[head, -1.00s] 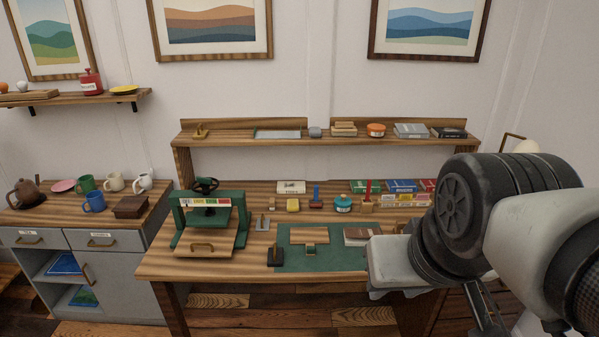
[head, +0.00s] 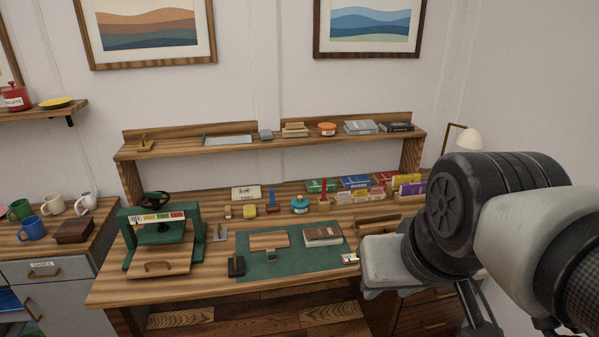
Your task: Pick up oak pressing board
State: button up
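A small light-brown wooden board (head: 269,241) lies flat on the green mat (head: 290,265) on the workbench; it looks like the oak pressing board. A small green-and-tan piece (head: 271,256) sits against its front edge. Another wooden board with a brass handle (head: 160,262) is at the front of the green press (head: 160,228), so I cannot be sure from looks alone which is oak. My arm fills the right side of the head view, right of the mat and apart from both boards. I cannot make out my gripper's fingertips.
A black stand (head: 236,266) is at the mat's left edge. Jars, blocks and several books line the bench's back, below a raised shelf (head: 230,147). A grey cabinet (head: 75,275) with mugs stands left.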

aim_at(268, 241)
jog(key=i+j+z, duration=0.1)
jog(key=i+j, duration=0.3)
jog(key=i, duration=0.25)
jog(key=i+j+z, duration=0.15)
jog(key=i+j, duration=0.35)
jog(key=i, duration=0.1)
